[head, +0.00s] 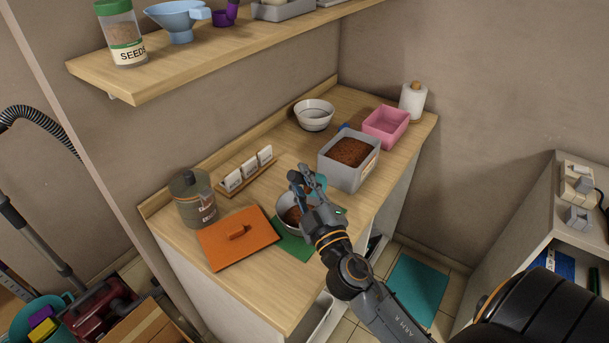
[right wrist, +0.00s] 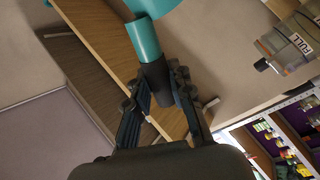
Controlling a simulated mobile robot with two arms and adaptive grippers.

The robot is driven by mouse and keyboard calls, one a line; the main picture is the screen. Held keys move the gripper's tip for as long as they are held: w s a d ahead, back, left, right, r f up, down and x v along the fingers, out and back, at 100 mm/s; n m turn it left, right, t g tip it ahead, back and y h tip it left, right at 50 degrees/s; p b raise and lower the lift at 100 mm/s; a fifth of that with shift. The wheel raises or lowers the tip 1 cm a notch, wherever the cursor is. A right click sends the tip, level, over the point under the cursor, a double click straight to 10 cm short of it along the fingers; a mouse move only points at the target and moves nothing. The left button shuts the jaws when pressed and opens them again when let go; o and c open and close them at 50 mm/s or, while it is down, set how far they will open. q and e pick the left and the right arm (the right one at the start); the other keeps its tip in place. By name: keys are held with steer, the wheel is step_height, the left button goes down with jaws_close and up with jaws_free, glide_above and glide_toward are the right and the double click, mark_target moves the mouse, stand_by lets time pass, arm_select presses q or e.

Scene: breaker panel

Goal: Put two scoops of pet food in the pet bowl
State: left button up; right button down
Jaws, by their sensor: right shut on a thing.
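My right gripper (head: 304,180) is shut on the dark handle of a teal scoop (right wrist: 146,40) and holds it above the pet bowl. In the head view, only a little of the scoop (head: 320,183) shows behind the fingers. The inside of the scoop is hidden. The pet bowl (head: 284,222) stands on a green mat (head: 290,246); brown food shows in it, partly covered by my gripper. A grey-white bin (head: 345,177) full of brown pet food stands open, up and right of the bowl. My left gripper is out of view.
An orange lid (head: 262,225) lies left of the bowl, with a lidded canister (head: 194,203) behind it. A shelf (head: 200,62) overhangs the counter.

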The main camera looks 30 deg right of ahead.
steer(key=shift+w+a+f+n+g+y+p, duration=0.1)
steer(key=shift+w+a+n+y+p, duration=0.1)
steer(key=shift+a+n+p, duration=0.35)
steer(key=shift+w+a+f+n+g+y+p, duration=0.1)
steer(key=shift+a+n+y+p, duration=0.2)
steer(key=shift+n, duration=0.55)
steer(key=shift+w+a+f+n+g+y+p, duration=0.1)
steer(key=shift+a+n+p, duration=0.15)
steer(key=shift+n+p, duration=0.35)
steer(key=n+p, duration=0.1)
steer(key=a+f+n+p, duration=0.1)
steer(key=n, duration=0.1)
steer(key=a+f+n, duration=0.1)
steer(key=shift+w+n+g+y+p, duration=0.3)
steer(key=shift+w+g+p, duration=0.05)
steer(key=shift+g+p, duration=0.05)
steer(key=c, duration=1.8)
jaws_free()
steer(key=shift+c, duration=0.2)
jaws_close()
steer(key=shift+s+d+r+m+t+b, duration=0.15)
steer(key=shift+d+r+m+b, duration=0.3)
steer(key=shift+r+m+b, duration=0.4)
steer(key=shift+s+d+r+m+t+b, duration=0.15)
steer(key=shift+d+r+m+b, duration=0.35)
steer(key=shift+m, duration=0.55)
steer(key=shift+s+d+r+m+h, duration=0.1)
steer(key=shift+d+r+m+h, duration=0.05)
steer(key=shift+r+m+h, duration=0.45)
steer(key=shift+r, duration=0.1)
